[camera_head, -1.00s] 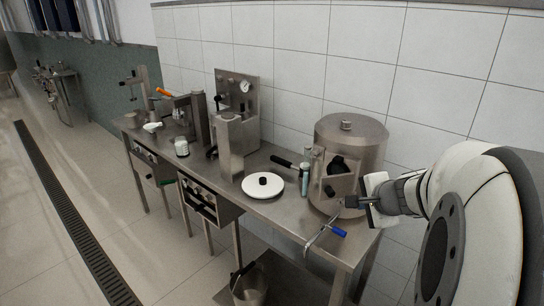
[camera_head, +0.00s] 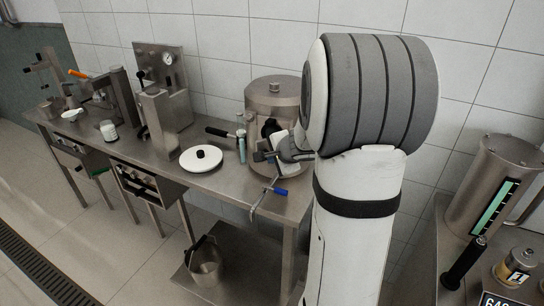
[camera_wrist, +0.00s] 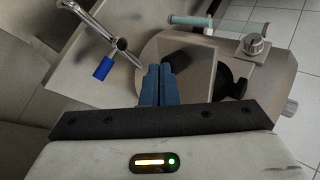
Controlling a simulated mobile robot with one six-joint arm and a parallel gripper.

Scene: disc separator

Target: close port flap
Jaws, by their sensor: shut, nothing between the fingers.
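My gripper (camera_head: 264,155) is at the front of the separator. In the wrist view its fingers (camera_wrist: 158,72) are together and empty, close to the plate's edge; contact cannot be told.
A white disc with a black knob (camera_head: 201,158) and a glass tube (camera_head: 242,148) are nearby. A bucket (camera_head: 206,262) stands below.

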